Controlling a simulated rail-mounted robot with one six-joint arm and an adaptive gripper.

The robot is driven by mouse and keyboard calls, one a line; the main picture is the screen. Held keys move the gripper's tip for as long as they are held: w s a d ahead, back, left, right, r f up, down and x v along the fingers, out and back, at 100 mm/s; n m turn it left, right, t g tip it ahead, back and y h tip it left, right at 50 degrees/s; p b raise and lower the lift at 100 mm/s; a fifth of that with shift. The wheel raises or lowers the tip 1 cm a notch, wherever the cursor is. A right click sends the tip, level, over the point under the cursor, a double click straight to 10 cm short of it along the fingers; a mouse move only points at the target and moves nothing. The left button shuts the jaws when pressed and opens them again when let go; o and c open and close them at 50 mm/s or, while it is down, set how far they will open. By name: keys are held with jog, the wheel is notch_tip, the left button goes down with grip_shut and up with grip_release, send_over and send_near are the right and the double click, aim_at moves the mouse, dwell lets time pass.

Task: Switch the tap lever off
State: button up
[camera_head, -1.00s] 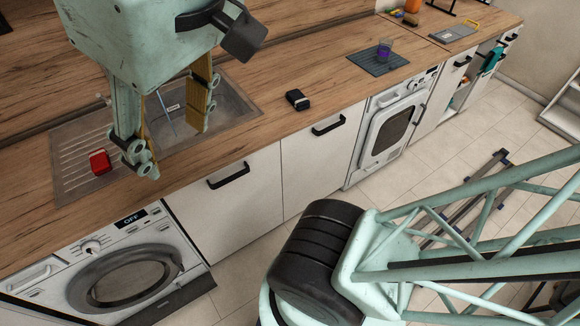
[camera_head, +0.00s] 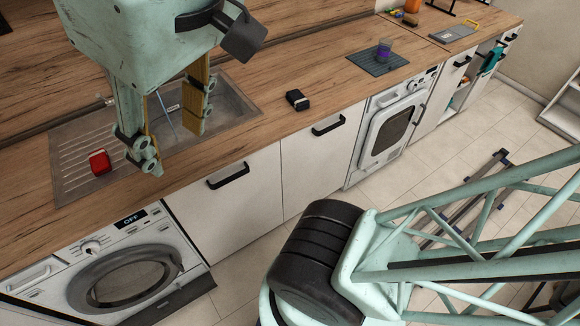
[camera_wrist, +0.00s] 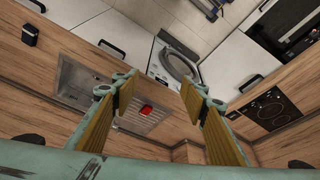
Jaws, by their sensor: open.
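My gripper (camera_head: 173,146) hangs over the sink (camera_head: 239,106), fingers pointing down, open and with nothing between them. The wrist view shows its two yellow-padded fingers (camera_wrist: 158,92) apart, with the sink and its ribbed drainer (camera_wrist: 140,124) beyond. I cannot make out the tap lever in either view; my gripper covers part of the sink's back edge. A small pale metal piece (camera_head: 104,101) shows behind the drainer, but I cannot tell whether it belongs to the tap. A thin bluish streak crosses the basin; I cannot tell whether it is water.
A red item (camera_head: 99,162) lies on the drainer. A dark small box (camera_head: 297,100) sits on the worktop right of the sink. A purple cup (camera_head: 384,48) stands on a dark mat farther right. A washing machine (camera_head: 125,280) showing OFF is below. Worktop between is clear.

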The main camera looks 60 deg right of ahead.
jog(key=shift+s+f, duration=0.15)
jog(key=shift+f, duration=0.25)
jog(key=c, duration=0.5)
jog(key=shift+f+b, duration=0.65)
jog(key=shift+b, duration=0.25)
jog(key=c, duration=0.6)
notch_tip(320, 180, down, 8)
jog(key=b, duration=0.7)
jog(key=shift+r+b, duration=0.1)
jog(key=shift+b, duration=0.3)
grip_shut()
jog(key=shift+a, duration=0.15)
